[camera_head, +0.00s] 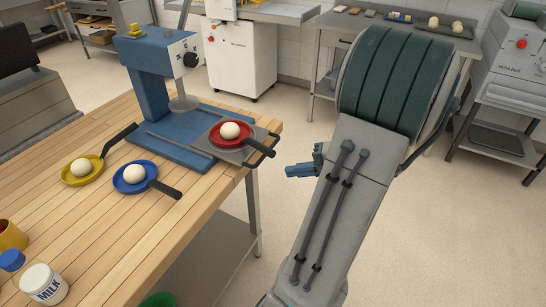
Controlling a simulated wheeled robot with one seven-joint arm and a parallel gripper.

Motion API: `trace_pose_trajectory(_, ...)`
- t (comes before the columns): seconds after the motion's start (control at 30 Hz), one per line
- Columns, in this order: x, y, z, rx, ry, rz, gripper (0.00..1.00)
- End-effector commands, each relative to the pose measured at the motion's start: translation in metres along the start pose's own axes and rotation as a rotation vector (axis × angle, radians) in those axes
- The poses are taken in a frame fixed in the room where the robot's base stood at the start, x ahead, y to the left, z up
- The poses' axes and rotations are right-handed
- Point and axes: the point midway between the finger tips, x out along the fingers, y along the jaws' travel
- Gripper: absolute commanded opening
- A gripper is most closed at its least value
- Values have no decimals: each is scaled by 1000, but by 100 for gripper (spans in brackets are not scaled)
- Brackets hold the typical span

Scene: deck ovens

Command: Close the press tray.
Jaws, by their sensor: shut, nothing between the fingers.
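The blue press (160,70) stands on the wooden table (110,235) near its far right corner. Its grey tray (235,153) sticks out to the right from the blue base, with a dark handle (262,148) at its outer end. A red pan (223,141) with a white dough ball (229,130) sits on the tray. The tray is pulled out, clear of the space under the press head. My gripper (290,171) is to the right of the tray and handle, apart from them, pointing left. It is shut and empty. My arm hides part of the floor behind it.
A yellow pan (83,174) and a blue pan (132,182), each with a dough ball, lie left of the press. A milk jar (42,283) stands at the lower left. The floor right of the table is free.

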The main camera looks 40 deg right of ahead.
Motion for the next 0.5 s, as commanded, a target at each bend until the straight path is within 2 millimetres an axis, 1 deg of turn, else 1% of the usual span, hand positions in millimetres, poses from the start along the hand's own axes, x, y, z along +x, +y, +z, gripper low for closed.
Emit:
trace_pose_trajectory(0.03, -15, 7, -9, 10, 56, -47, 0)
trace_pose_trajectory(0.1, -31, 13, -19, 8, 120, -100, 0)
trace_pose_trajectory(0.2, -49, 19, -28, 2, 189, -150, 0)
trace_pose_trajectory(0.27, -55, 21, -31, -2, 214, -169, 0)
trace_pose_trajectory(0.37, -58, 22, -34, -6, 235, -184, 0)
trace_pose_trajectory(0.43, -53, 21, -36, -8, 236, -186, 0)
trace_pose_trajectory(0.5, -44, 19, -38, -7, 235, -186, 0)
